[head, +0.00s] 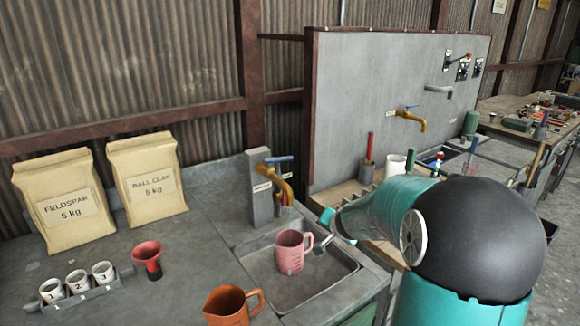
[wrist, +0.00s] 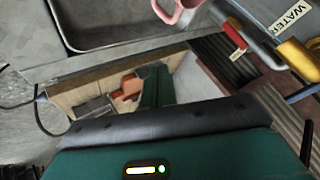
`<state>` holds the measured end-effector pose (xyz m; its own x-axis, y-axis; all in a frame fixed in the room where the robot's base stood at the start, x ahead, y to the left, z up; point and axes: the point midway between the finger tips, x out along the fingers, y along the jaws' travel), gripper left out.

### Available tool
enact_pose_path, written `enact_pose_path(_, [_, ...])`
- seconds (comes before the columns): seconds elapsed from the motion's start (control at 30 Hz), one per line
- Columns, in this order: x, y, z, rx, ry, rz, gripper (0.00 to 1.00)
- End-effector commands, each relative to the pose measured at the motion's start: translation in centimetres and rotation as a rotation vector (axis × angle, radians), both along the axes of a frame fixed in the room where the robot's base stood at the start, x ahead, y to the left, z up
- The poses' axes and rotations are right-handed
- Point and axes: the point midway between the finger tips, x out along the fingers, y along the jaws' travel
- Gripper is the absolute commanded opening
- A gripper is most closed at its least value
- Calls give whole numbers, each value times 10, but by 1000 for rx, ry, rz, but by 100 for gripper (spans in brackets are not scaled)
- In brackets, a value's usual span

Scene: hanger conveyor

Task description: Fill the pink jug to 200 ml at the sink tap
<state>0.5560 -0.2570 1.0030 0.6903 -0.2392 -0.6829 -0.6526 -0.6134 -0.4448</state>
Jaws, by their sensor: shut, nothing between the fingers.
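The pink jug (head: 291,252) stands upright in the grey sink basin (head: 328,281), its handle on the right. Part of its handle shows at the top edge of the wrist view (wrist: 178,12). The brass tap (head: 283,186) with a blue lever (head: 279,159) rises behind the jug; brass also shows in the wrist view (wrist: 299,60). No water stream can be made out. The level inside the jug cannot be read. My gripper (head: 322,247) is shut and empty, just right of the jug's handle; whether it touches the handle is unclear.
An orange jug (head: 229,308) stands at the front of the counter. A red funnel-like cup (head: 148,258), a rack of numbered cups (head: 80,284) and two paper sacks (head: 148,185) are to the left. A second brass tap (head: 410,118) is on the grey panel.

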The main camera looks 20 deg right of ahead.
Motion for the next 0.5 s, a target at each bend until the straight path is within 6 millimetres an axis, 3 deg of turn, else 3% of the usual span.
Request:
enact_pose_path(0.13, [2, -12, 25, -270, -48, 28, 0])
enact_pose_path(0.27, [12, -6, 59, -483, -160, 94, 0])
enact_pose_path(0.5, [31, 50, 120, -738, -445, 304, 0])
